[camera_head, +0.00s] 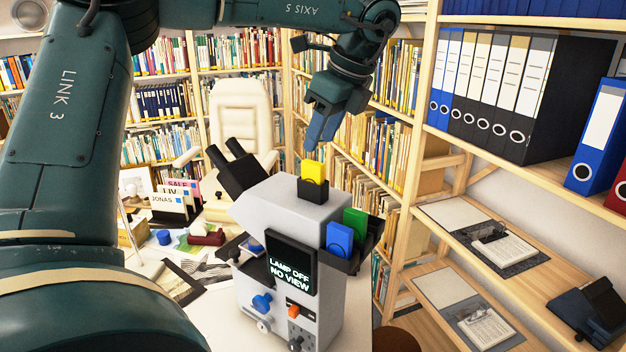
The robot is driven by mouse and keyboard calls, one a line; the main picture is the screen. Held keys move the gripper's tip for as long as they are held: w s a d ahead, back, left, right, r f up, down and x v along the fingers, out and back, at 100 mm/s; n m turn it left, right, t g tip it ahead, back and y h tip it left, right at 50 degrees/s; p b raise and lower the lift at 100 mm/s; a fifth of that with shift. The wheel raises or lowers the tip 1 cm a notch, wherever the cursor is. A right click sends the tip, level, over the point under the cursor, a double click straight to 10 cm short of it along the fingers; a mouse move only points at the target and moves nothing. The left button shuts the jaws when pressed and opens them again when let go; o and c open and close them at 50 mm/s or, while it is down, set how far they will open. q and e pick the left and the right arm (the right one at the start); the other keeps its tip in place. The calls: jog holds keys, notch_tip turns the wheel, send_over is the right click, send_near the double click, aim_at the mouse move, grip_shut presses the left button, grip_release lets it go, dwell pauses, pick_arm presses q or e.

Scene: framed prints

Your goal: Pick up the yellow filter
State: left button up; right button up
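The yellow filter (314,172) stands upright in a black slot (312,191) on top of the grey microscope (290,212). Its lower part is hidden by the slot. My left gripper (311,146) points down, with its blue fingertips just above the filter in the picture. The fingers look close together, and I cannot tell whether there is a gap between them. The filter appears apart from the fingers. A green filter (355,222) and a blue filter (339,240) stand in a black side rack. My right gripper is not in view.
The microscope's dark screen (290,268) reads "LAMP OFF NO VIEW". Black eyepieces (236,168) rise at its left. A cream chair (241,125) stands behind. Wooden shelves with binders (500,85) are at the right. Cards and papers lie on the desk at the left.

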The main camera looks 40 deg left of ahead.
aim_at(314, 163)
pick_arm(q)
jog(key=x, duration=0.2)
jog(key=p+x, duration=0.2)
jog(key=x, duration=0.1)
jog(key=shift+d+f, duration=0.2)
jog(key=shift+f, duration=0.25)
jog(key=shift+c, duration=0.2)
grip_shut()
